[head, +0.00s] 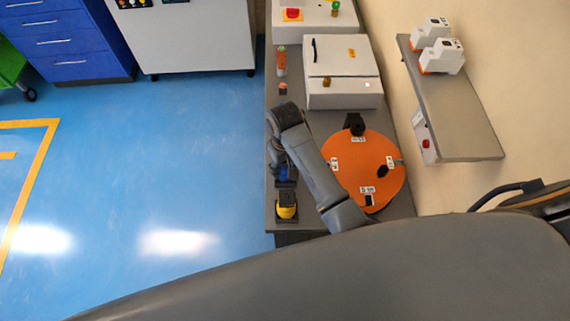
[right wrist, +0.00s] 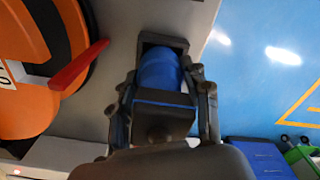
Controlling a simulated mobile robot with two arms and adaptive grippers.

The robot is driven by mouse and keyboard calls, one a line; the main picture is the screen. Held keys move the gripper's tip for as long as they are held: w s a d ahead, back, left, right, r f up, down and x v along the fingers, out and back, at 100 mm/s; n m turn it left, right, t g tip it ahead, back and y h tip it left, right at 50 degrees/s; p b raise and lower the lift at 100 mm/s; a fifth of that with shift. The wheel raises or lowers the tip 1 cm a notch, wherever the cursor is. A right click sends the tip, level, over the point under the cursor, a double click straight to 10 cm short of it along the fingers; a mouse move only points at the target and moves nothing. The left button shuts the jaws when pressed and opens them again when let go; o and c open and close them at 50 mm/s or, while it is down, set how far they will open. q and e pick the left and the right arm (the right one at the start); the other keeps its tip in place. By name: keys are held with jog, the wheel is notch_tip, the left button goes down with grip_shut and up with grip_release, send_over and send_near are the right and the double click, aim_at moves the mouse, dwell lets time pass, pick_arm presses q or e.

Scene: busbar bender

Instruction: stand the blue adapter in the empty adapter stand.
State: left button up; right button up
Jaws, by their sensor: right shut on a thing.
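The blue adapter (right wrist: 160,72) is held between the fingers of my right gripper (right wrist: 162,100) in the right wrist view. Its far end lies at the opening of a dark square adapter stand (right wrist: 181,44). I cannot tell how deep it sits in the stand. In the head view the blue adapter (head: 283,172) shows partly under my right gripper (head: 281,166), near the bench's left edge. My left gripper is not in view.
A yellow piece (head: 287,208) stands close by on the grey bench (head: 296,222). An orange turntable (head: 365,150) lies to the right, with a red pointer (right wrist: 80,66) in the wrist view. A white box (head: 342,75) and an orange piece (head: 281,58) stand farther back.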

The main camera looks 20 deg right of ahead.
jog(key=shift+f, duration=0.25)
jog(key=o, duration=1.4)
jog(key=shift+c, duration=0.2)
notch_tip(320, 180, up, 8)
jog(key=shift+f, duration=0.25)
jog(key=shift+s+f, duration=0.1)
jog(key=shift+s, duration=0.05)
